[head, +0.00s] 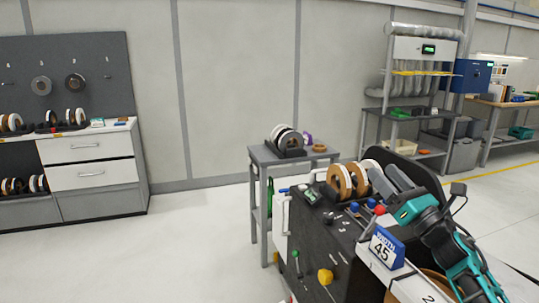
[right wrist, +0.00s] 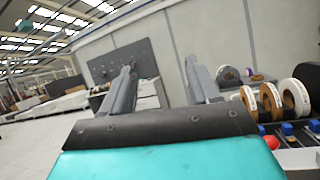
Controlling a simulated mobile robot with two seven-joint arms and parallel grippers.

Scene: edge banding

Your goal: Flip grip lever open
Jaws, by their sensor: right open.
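My right gripper (head: 386,173) is open and empty above the dark edge-banding machine (head: 333,238), close to its tape rolls (head: 345,180). In the right wrist view its two fingers (right wrist: 160,78) stand apart with only distant background between them. A red ball knob (head: 380,209) sits on the machine top below the gripper; it also shows at the lower right of the right wrist view (right wrist: 272,142). Blue knobs (head: 354,207) stand beside it. I cannot tell which of these is the grip lever. My left gripper is not in view.
A blue-and-white sign reading 45 (head: 382,249) stands at the machine's near side. A yellow knob (head: 325,277) projects from the machine front. A small grey table (head: 262,158) with rolls stands behind. The floor (head: 190,245) to the left is clear.

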